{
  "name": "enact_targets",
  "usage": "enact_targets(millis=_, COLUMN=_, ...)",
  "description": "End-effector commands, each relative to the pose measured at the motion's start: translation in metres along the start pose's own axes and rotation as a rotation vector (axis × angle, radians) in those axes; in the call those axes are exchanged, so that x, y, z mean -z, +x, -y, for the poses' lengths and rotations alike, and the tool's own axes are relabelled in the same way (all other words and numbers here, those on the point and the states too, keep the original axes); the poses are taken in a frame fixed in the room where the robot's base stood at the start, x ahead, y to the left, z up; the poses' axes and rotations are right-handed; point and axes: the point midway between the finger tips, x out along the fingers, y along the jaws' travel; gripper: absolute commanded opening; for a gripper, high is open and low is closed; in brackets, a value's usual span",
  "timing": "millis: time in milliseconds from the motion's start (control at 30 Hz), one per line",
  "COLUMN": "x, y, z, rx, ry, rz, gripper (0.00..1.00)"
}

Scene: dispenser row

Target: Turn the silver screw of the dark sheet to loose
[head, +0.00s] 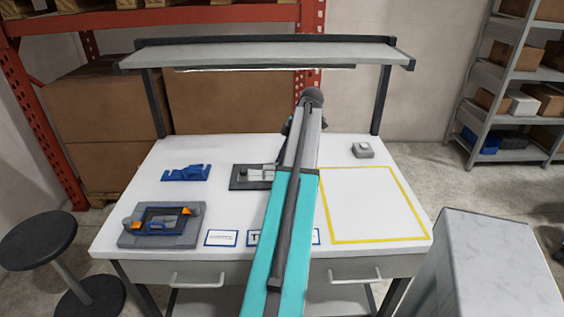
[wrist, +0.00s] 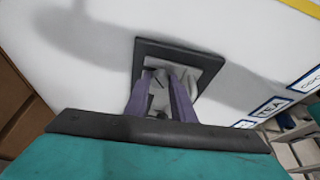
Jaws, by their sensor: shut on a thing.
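The dark sheet (head: 240,185) lies on the white table, left of my arm, with a pale grey part on it; my arm hides its right side. In the wrist view the dark sheet (wrist: 172,46) is a dark square frame around a lighter middle. My gripper (wrist: 160,79) is over that middle, its two purple-grey fingers close together on the silver screw (wrist: 158,86). The screw is mostly hidden by the fingers, and its turn angle is hard to read. In the head view the gripper is hidden behind my arm.
A grey fixture with orange clips (head: 160,228) and a blue bracket (head: 185,173) stand to the left. A small grey block (head: 363,150) is at the back right. A yellow outlined area (head: 372,205) is empty. A shelf (head: 270,55) spans above the table's back.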

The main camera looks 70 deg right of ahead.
Motion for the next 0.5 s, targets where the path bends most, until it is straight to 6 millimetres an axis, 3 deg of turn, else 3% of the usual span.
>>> enact_targets(millis=367, x=-0.0014, y=0.0038, z=0.0035, rx=0.014, ry=-0.003, rz=0.001, gripper=0.0)
enact_targets(millis=400, x=-0.0014, y=0.0038, z=0.0035, rx=0.014, ry=-0.003, rz=0.001, gripper=0.26)
enact_targets(millis=500, x=-0.0012, y=0.0033, z=0.003, rx=0.012, ry=-0.003, rz=0.001, gripper=0.42)
